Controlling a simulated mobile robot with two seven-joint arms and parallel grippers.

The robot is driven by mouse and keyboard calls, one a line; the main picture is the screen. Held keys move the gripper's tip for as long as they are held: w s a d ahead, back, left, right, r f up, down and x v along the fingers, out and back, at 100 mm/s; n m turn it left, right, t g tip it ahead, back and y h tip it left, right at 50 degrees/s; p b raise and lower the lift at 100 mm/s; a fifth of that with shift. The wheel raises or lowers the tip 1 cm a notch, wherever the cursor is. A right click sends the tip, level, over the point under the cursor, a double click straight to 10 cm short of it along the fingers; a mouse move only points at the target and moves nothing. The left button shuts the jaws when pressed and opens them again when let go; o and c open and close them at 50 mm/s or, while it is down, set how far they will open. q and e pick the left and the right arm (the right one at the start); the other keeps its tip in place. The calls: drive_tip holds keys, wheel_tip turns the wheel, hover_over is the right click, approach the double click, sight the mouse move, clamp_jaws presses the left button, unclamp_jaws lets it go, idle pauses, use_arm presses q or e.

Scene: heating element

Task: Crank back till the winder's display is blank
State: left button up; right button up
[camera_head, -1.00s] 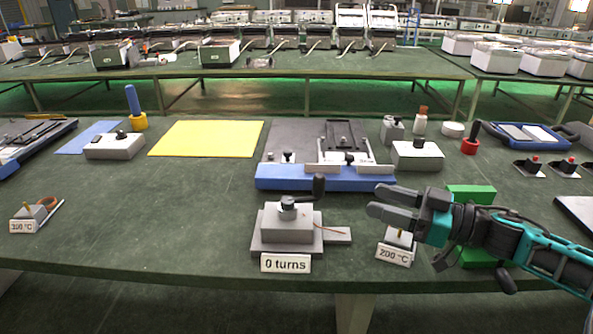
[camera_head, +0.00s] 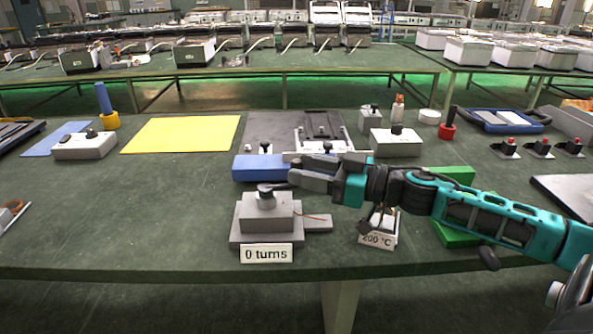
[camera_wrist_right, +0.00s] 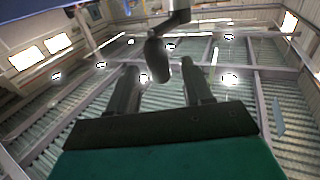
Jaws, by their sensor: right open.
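The winder (camera_head: 262,222) is a grey block on a wider base near the table's front edge, with a dark crank (camera_head: 266,190) on top. The sign (camera_head: 266,253) on its front reads "0 turns". My right gripper (camera_head: 297,175) reaches in from the right at crank height, its fingers at the handle's side. In the right wrist view the dark crank knob (camera_wrist_right: 156,58) shows between the two spread fingers, near their tips. The fingers stand apart from each other. My left gripper is not in view.
A "200 °C" sign (camera_head: 377,240) stands right of the winder, partly under my right arm. Green blocks (camera_head: 455,235) are beside it.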

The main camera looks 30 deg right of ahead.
drive_tip(key=shift+x, duration=1.3)
clamp_jaws()
